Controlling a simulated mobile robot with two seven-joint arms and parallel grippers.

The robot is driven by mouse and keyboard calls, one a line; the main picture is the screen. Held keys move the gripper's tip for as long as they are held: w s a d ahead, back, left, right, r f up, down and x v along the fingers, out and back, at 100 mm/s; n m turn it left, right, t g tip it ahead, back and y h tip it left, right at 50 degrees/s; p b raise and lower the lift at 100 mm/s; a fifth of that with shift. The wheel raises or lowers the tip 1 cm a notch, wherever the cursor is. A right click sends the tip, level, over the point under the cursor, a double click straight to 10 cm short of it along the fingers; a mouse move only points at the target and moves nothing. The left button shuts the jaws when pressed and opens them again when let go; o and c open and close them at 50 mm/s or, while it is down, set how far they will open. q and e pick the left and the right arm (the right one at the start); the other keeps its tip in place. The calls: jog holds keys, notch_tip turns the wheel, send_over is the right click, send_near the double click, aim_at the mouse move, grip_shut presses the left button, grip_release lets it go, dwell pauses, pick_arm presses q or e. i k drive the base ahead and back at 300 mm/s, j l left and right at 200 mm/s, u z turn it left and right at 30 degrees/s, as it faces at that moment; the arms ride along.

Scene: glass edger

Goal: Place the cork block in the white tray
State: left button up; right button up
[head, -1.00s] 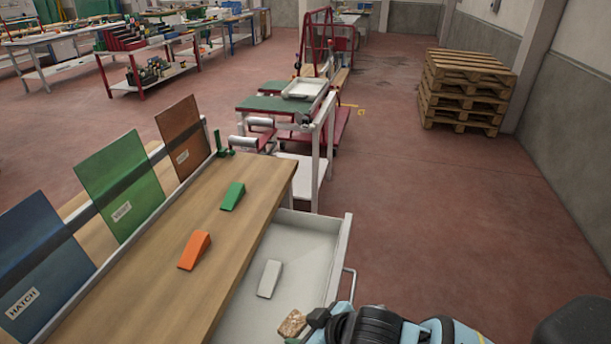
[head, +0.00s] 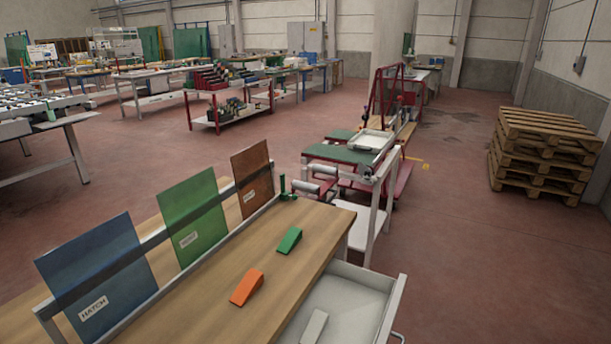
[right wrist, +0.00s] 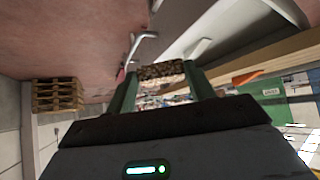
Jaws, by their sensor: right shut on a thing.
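The cork block (right wrist: 161,71), speckled brown, is held between the two green fingers of my right gripper (right wrist: 162,76) in the right wrist view. My right gripper is shut on it. Neither shows in the head view now. The white tray (head: 371,140) is a shallow, pale tray on the stand with green tops beyond the workbench in the head view. Its inside looks empty from here. My left gripper is in neither view.
The wooden bench (head: 205,290) carries an orange wedge (head: 247,287) and a green wedge (head: 289,240). An open drawer (head: 349,300) at its right holds a pale grey wedge (head: 314,328). Pallets (head: 545,155) stand at right. The floor between is clear.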

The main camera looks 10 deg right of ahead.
aim_at(374, 145)
jog(key=l, duration=1.45)
jog(key=i+l, duration=0.15)
jog(key=l, duration=0.25)
jog(key=i+l+u, duration=0.1)
jog(key=l, duration=0.25)
jog(key=i+l, duration=0.7)
jog(key=l, duration=0.25)
jog(key=i+l, duration=0.4)
jog(key=i+l+u, duration=0.15)
jog(key=i+l, duration=0.65)
jog(key=i, duration=0.4)
jog(key=i+l, duration=0.15)
jog(key=i, duration=0.4)
jog(key=i+j, duration=0.2)
jog(key=i, duration=0.3)
jog(key=u, duration=0.05)
